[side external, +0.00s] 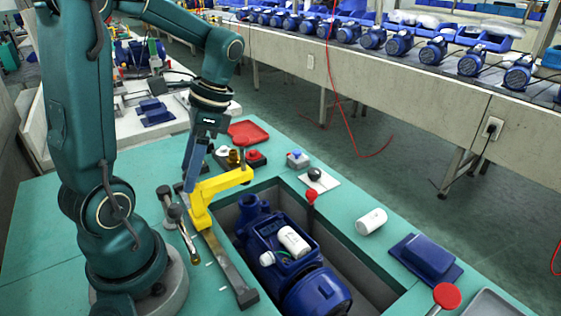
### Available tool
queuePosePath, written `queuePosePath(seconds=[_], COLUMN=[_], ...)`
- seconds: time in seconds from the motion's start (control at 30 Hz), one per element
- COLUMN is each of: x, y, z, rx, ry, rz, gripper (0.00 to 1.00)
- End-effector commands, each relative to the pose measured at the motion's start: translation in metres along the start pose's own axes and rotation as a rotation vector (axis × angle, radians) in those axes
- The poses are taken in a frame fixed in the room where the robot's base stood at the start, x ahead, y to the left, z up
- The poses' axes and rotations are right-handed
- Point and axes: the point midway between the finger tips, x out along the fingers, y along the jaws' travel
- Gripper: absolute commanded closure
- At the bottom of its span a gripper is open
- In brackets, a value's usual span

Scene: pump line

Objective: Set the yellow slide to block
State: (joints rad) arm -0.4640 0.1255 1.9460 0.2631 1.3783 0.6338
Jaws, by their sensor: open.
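The yellow slide (203,206) sits on a grey metal rail (232,268), near the rail's far end. Its yellow arm reaches to the right, over the far left corner of the pit. My gripper (189,186) points down at the slide's upper left side and is open. It overlaps the slide in this view, so I cannot tell whether the fingers touch it or stand around part of it. Small white marks (208,263) lie on the table left of the rail, too small to read.
A blue pump (278,250) lies in the pit right of the rail. A lever with a brass-coloured end (188,245) stands close left of the slide. Red-knobbed levers (311,195), a white cylinder (371,221) and a blue block (426,258) are to the right.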

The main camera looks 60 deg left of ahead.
Motion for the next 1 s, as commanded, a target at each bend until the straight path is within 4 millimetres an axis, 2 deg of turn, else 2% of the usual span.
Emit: queuePosePath(seconds=[0.13, 0.37, 0.4, 0.57, 1.0], x=[0.0076, 0.0084, 0.0084, 0.0082, 0.0080], y=[0.0002, 0.0002, 0.0002, 0.0002, 0.0001], z=[0.0002, 0.0001, 0.0001, 0.0001, 0.0000], rx=[0.000, 0.001, 0.001, 0.001, 0.002], ry=[0.000, 0.001, 0.001, 0.001, 0.001], rz=[0.000, 0.000, 0.000, -0.001, -0.001], gripper=[0.34, 0.34, 0.38, 0.99, 1.00])
